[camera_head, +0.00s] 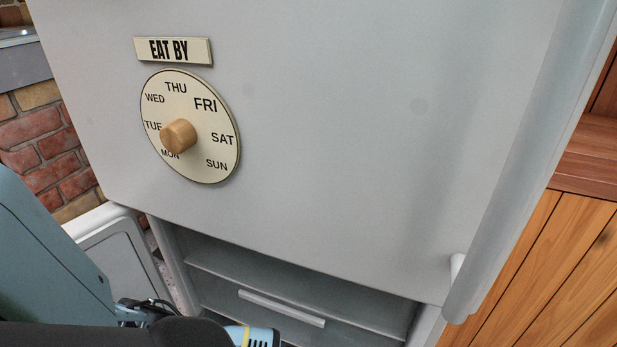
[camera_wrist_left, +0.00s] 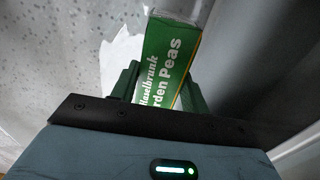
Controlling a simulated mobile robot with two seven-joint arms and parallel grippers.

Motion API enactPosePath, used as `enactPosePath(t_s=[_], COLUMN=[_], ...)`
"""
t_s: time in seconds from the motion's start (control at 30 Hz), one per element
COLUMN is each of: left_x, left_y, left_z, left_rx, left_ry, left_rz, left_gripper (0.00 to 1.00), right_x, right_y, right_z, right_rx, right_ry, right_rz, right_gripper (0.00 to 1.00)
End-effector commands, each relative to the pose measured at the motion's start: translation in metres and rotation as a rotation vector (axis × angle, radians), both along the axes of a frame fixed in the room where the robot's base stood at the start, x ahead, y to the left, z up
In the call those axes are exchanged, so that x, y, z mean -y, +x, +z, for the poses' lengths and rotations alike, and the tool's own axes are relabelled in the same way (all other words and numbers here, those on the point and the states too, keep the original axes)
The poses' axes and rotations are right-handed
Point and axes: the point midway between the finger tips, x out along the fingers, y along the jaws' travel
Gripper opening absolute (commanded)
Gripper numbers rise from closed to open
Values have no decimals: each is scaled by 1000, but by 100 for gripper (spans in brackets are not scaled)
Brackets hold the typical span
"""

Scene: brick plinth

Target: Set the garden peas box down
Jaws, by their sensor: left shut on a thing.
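The garden peas box (camera_wrist_left: 170,62) is green with white lettering and a pale end, and it shows in the left wrist view. My left gripper (camera_wrist_left: 160,76) is shut on it, with a dark green finger on each side of the box. The box is tilted slightly in that view, and its lower part is hidden behind the gripper body. I cannot make out the box in the head view, where my left arm fills the lower left corner. My right gripper is not in view.
A pale grey door (camera_head: 340,120) with an "EAT BY" dial (camera_head: 190,125) fills most of the head view. Below it is an open recess with a drawer-like front (camera_head: 282,308). A brick wall (camera_head: 45,150) is at left, wooden boards (camera_head: 560,265) at right.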

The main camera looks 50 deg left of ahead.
Motion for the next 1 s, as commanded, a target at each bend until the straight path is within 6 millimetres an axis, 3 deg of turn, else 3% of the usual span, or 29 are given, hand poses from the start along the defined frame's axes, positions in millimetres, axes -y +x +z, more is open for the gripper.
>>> enactPosePath(t_s=[0.03, 0.07, 0.2, 0.57, 0.67, 1.0], left_x=[0, 0, 0, 0, 0, 0], left_y=[0, 0, 0, 0, 0, 1], left_z=[-2, -2, -2, 2, 14, 82], left_rx=[1, -1, -1, 0, 2, 4], left_ry=[-1, -1, -1, 0, 0, -1], left_rz=[1, 0, 0, -1, -1, -1], left_gripper=[10, 48, 66, 67, 67, 67], right_x=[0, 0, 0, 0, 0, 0], right_y=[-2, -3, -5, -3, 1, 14], right_z=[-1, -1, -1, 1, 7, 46], right_rx=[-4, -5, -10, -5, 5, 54], right_ry=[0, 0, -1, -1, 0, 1], right_rz=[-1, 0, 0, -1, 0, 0], right_gripper=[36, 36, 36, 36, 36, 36])
